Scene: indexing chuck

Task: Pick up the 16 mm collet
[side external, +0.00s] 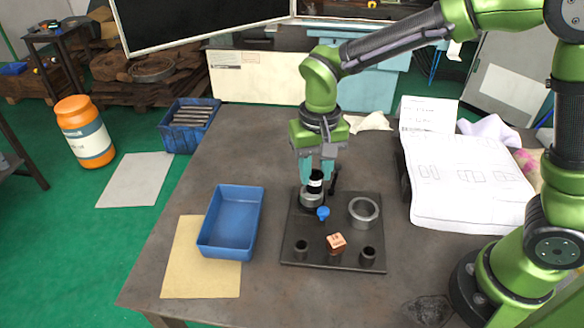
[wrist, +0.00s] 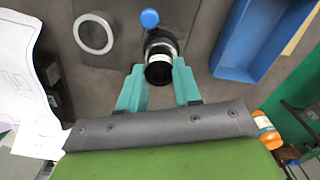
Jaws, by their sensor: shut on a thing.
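A black cylindrical collet (side external: 316,184) with a white band stands upright at the grey round chuck (side external: 312,200) on the dark plate. Any size marking on it is too small to read. My gripper (side external: 317,176) has its teal fingers shut on the collet from above. In the wrist view the collet (wrist: 159,72) sits between the fingertips (wrist: 160,84), its dark open end toward the camera. Its lower end is hidden at the chuck, so I cannot tell whether it is seated or just clear. A blue knob (side external: 323,212) is in front of the chuck.
A blue tray (side external: 231,222) stands to the left on a tan sheet (side external: 190,275). White papers (side external: 465,185) lie to the right.

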